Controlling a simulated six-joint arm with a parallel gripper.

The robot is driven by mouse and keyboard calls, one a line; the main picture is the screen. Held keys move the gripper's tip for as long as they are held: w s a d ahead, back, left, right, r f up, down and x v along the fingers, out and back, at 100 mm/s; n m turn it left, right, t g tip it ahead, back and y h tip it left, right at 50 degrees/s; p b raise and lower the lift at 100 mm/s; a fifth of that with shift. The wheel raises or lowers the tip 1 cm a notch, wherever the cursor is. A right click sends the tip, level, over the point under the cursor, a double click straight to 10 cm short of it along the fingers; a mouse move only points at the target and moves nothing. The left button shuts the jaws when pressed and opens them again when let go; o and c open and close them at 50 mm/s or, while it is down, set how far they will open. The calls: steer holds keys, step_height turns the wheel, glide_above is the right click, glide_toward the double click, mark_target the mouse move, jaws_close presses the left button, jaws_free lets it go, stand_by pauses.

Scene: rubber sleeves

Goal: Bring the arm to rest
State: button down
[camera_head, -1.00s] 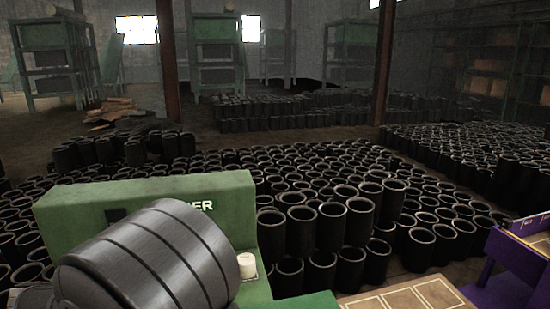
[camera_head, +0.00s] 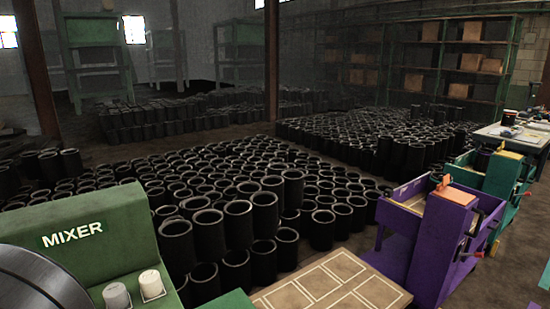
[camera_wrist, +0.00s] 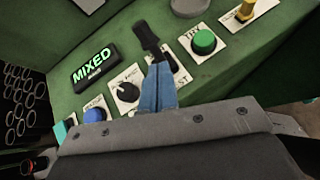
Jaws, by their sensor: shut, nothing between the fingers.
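My gripper (camera_wrist: 158,72) shows in the wrist view as two blue fingers pressed together with nothing between them. It is over a green control panel (camera_wrist: 60,88), in front of a black lever or switch (camera_wrist: 147,37); I cannot tell whether it touches it. A display (camera_wrist: 95,66) on the panel reads MIXED. A black knob (camera_wrist: 127,91) is left of the fingers, and a green button (camera_wrist: 204,42) is to their right. Part of the white label plates is hidden behind the fingers. In the head view my gripper is not visible.
The green mixer (camera_head: 100,205) with a dark drum (camera_head: 35,280) fills the head view's lower left. Many black sleeves (camera_head: 237,222) stand on the floor. A tan gridded board (camera_head: 330,285) and a purple station (camera_head: 440,240) are at right. A blue button (camera_wrist: 95,115) is on the panel.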

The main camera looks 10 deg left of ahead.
steer(key=s+a+r+n+g+h, duration=0.1)
steer(key=a+r+g+h, duration=0.1)
steer(key=r, duration=0.4)
steer(key=s+a+r+g+h, duration=0.1)
steer(key=s+r+g+h, duration=0.15)
steer(key=r, duration=0.45)
steer(key=x, duration=1.2)
steer(key=shift+s+d+f+m+t+y, duration=0.15)
steer(key=shift+s+d+f+t+y, duration=0.25)
steer(key=shift+d+t+y, duration=0.3)
steer(key=shift+s+d+f+m+t+y, duration=0.2)
steer(key=shift+s+d+f+t+y, duration=0.25)
steer(key=shift+t+y, duration=0.4)
steer(key=shift+s+d+f+m+t+y, duration=0.2)
steer(key=shift+d+f+t+y, duration=0.25)
steer(key=shift+d+t+y, duration=0.3)
steer(key=s+d+t+y, duration=0.1)
steer(key=s+d, duration=0.3)
steer(key=s, duration=0.5)
steer(key=shift+s+d+f+t, duration=0.25)
steer(key=shift+d+f+t, duration=0.2)
steer(key=shift+t, duration=0.2)
